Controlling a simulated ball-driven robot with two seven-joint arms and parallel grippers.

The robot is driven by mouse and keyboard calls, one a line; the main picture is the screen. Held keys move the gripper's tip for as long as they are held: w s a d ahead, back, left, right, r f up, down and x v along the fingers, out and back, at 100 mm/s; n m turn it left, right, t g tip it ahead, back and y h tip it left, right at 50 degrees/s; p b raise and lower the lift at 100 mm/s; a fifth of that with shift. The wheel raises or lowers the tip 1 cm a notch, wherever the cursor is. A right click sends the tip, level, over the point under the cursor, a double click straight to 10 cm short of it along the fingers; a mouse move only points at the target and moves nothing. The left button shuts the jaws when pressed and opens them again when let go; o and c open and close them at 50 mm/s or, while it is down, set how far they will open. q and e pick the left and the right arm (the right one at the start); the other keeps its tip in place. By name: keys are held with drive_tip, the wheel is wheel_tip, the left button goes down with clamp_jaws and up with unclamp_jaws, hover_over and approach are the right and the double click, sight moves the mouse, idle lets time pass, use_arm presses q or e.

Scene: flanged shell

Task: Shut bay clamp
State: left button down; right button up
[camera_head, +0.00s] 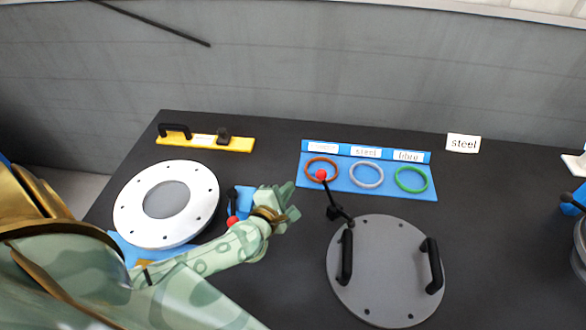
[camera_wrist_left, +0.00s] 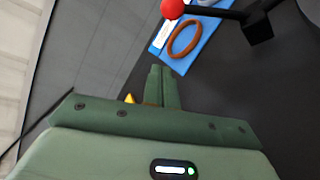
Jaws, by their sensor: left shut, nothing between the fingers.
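A black clamp lever (camera_head: 334,198) with a red ball knob (camera_head: 321,175) stands tilted up at the upper left edge of the grey round lid (camera_head: 388,270). The lever (camera_wrist_left: 232,14) and red knob (camera_wrist_left: 172,8) also show at the top of the left wrist view. A second red knob (camera_head: 232,221) shows beside the white flanged ring (camera_head: 135,205), partly hidden by my left arm. The frames do not show which is the bay clamp. My left gripper (camera_head: 287,201) is shut and empty, left of the black lever and apart from it; its fingers show in the wrist view (camera_wrist_left: 162,82).
A blue tray (camera_head: 341,190) holds orange, grey and green rings behind the lever. A yellow bar (camera_head: 240,145) with a black handle lies at the back left. A "steel" card (camera_head: 463,143) lies at the back. The dark table (camera_head: 490,250) is clear right of the lid.

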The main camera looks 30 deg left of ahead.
sight(321, 173)
use_arm(q)
drive_tip(key=b+x, duration=0.2)
drive_tip(key=x, duration=0.6)
drive_tip(key=shift+s+f, duration=0.1)
drive_tip(key=d, duration=0.1)
drive_tip(key=d+r+p, duration=0.1)
drive_tip(key=d+r, duration=0.1)
drive_tip(key=shift+s+d, duration=0.3)
drive_tip(key=shift+r, duration=0.1)
drive_tip(key=d+r+m+p, duration=0.1)
drive_tip(key=s+d+r+m+t+p, duration=0.1)
drive_tip(key=d, duration=0.1)
drive_tip(key=shift+r+y, duration=0.25)
drive_tip(key=shift+y, duration=0.05)
